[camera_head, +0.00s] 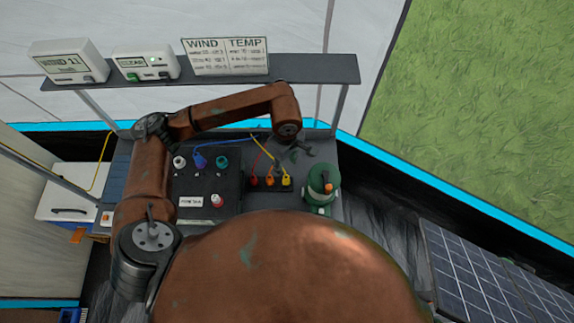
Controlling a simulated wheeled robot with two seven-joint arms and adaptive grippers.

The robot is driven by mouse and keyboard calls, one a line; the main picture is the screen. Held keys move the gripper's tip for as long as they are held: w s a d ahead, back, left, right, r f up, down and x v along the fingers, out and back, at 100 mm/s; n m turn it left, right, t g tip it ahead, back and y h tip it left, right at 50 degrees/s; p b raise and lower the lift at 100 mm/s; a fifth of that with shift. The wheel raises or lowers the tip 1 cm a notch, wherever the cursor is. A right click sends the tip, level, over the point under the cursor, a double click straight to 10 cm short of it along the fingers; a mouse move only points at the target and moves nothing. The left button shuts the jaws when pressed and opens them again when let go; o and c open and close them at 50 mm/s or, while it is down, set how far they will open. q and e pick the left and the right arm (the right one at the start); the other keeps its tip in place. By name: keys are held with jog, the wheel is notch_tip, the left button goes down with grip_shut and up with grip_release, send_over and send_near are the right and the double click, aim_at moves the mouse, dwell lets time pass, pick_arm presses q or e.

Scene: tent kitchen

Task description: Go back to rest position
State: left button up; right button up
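My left arm comes in from the left, rises past the black control panel and bends over the workbench. My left gripper (297,152) points down near the back right of the bench, behind the small block with coloured plugs. Its dark fingers are small in the picture but look spread apart, with nothing visible between them. My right gripper is not in view. A large brown rounded part of my own body covers the bottom middle and hides what lies below it.
The control panel (208,183) bears knobs and plugs. The plug block (270,187) has red, orange and yellow plugs with wires. A green canister (320,188) stands right of it. A shelf (310,70) with two white devices and a WIND/TEMP sign (225,57) runs behind. Solar panels (490,275) lie right.

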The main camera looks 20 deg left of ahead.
pick_arm(q)
jog(key=shift+r, duration=0.3)
